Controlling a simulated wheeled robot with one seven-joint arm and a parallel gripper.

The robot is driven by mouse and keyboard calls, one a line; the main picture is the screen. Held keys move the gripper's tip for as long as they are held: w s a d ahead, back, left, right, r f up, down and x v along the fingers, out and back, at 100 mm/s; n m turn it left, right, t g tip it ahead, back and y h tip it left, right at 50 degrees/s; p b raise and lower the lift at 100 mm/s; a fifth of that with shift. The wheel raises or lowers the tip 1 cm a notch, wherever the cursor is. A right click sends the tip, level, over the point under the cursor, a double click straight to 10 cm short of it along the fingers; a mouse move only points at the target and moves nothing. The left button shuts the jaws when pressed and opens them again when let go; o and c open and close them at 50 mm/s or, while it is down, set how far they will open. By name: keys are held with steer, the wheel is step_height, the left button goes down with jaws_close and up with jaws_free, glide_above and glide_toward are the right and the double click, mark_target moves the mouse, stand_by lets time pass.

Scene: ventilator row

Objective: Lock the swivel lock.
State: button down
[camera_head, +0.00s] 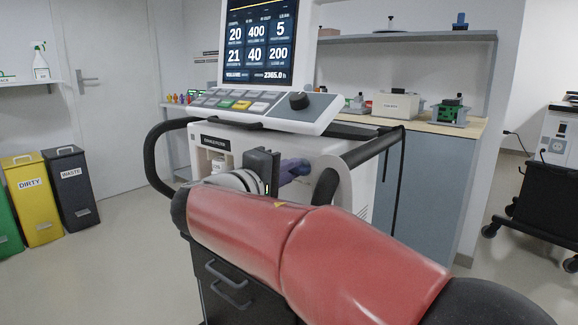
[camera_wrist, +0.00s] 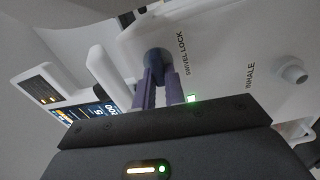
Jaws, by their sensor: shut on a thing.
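The swivel lock (camera_wrist: 156,55) shows in the wrist view as a dark, rounded knob on the ventilator's white side panel, beside printed "SWIVEL LOCK" lettering. My gripper (camera_wrist: 160,78) has its purple fingers shut on this knob. The fingers cover part of it, so I cannot tell how far it is turned. In the head view my gripper (camera_head: 292,169) reaches the front of the white ventilator (camera_head: 330,150), its purple fingers at the casing. The lock itself is hidden there.
A white port (camera_wrist: 291,73) marked "INHALE" sticks out of the panel. A small green light (camera_wrist: 191,98) shows close to my fingers. Dark handles (camera_head: 158,160) flank the ventilator below its monitor (camera_head: 258,45). Waste bins (camera_head: 72,185) stand at left; a counter (camera_head: 430,125) is behind.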

steer(key=shift+n, duration=0.5)
steer(key=shift+f, duration=0.1)
steer(key=c, duration=1.5)
jaws_free()
steer(key=shift+o, duration=0.2)
steer(key=v, duration=0.7)
steer(key=shift+s+a, duration=0.25)
steer(key=shift+s, duration=0.1)
